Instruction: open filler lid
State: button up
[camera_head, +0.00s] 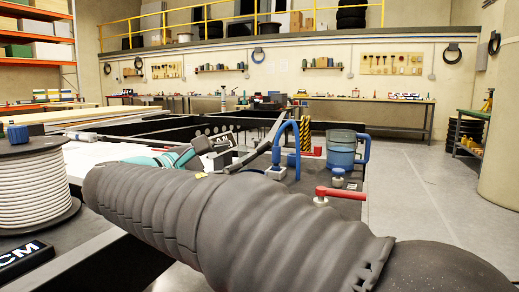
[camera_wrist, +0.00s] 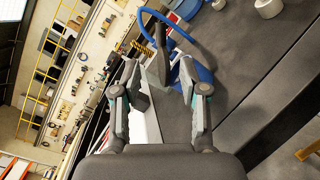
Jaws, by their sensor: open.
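I cannot clearly pick out a filler lid. A blue translucent tank (camera_head: 342,152) with a darker top stands on the dark bench. A blue curved pipe (camera_head: 285,130) rises to its left; a blue curve also shows in the wrist view (camera_wrist: 165,20). My gripper (camera_wrist: 158,64) is open, its two fingers apart. A dark grey, bar-like piece (camera_wrist: 154,72) appears between and beyond the fingertips; contact cannot be told. A blue round part (camera_wrist: 203,73) lies behind the right finger. In the head view my arm hides much of the bench and part of my gripper.
A red-handled valve (camera_head: 342,193) stands at the bench's right edge, and another red handle (camera_head: 308,153) lies farther back. A cable reel (camera_head: 30,190) stands at left. The black chassis frame (camera_head: 190,127) runs behind. The floor (camera_head: 420,200) at right is clear.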

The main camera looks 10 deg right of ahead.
aim_at(264, 147)
jog(key=x, duration=1.3)
jog(key=shift+d, duration=0.3)
jog(key=shift+c, duration=0.2)
grip_shut()
